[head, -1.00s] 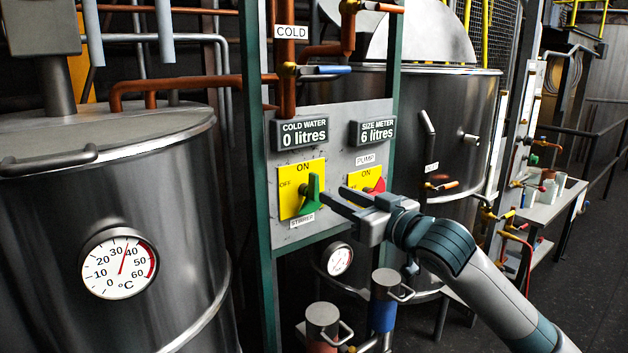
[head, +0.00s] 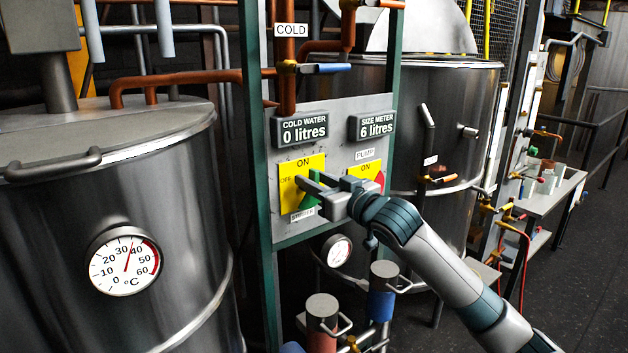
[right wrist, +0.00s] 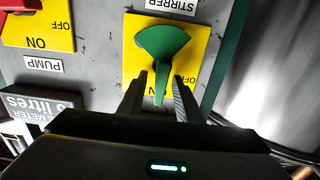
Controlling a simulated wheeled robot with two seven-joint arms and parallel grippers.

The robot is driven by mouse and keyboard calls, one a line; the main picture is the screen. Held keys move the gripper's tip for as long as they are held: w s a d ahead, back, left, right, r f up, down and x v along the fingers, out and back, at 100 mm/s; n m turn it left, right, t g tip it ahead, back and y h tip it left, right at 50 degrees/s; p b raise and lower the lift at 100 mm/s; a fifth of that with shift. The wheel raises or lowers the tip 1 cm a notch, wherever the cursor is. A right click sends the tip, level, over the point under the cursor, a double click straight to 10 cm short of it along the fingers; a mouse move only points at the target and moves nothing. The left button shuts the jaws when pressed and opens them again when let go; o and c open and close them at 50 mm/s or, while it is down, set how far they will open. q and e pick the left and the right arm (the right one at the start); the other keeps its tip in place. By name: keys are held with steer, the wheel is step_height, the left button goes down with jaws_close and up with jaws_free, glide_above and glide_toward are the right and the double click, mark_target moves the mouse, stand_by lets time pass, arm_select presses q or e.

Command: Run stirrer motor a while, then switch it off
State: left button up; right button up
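The green stirrer knob (head: 309,201) sits on a yellow plate (head: 288,190) marked ON and OFF on the grey panel. In the right wrist view, turned upside down, the knob (right wrist: 162,48) has its narrow handle pointing at ON. My right gripper (head: 306,184) is at the knob and partly covers it in the head view. In the right wrist view its fingers (right wrist: 161,92) are open, one on each side of the handle tip, with gaps showing. My left gripper is not in view.
The pump switch, with a red knob (head: 379,178), is close by on the right, partly behind my gripper. A green post (head: 258,120) edges the panel on the left. A steel tank with a thermometer (head: 124,261) stands left. Canisters (head: 322,318) stand below.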

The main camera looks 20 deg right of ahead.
jaws_close()
steer(key=shift+n, duration=0.3)
steer(key=shift+s+a+r+n+p, duration=0.1)
steer(key=shift+a+n+p, duration=0.1)
steer(key=shift+n+p, duration=0.55)
steer(key=shift+s+a+f+n+p, duration=0.1)
steer(key=shift+a+f+n+p, duration=0.3)
steer(key=shift+n+p, duration=1.45)
steer(key=shift+s+a+f+n+p, duration=0.1)
steer(key=shift+a+f+n+p, duration=0.3)
steer(key=shift+n, duration=3.05)
steer(key=shift+s+a+f+n+p, duration=0.15)
steer(key=shift+f+n+p, duration=0.55)
steer(key=shift+n, duration=1.95)
steer(key=shift+r, duration=0.1)
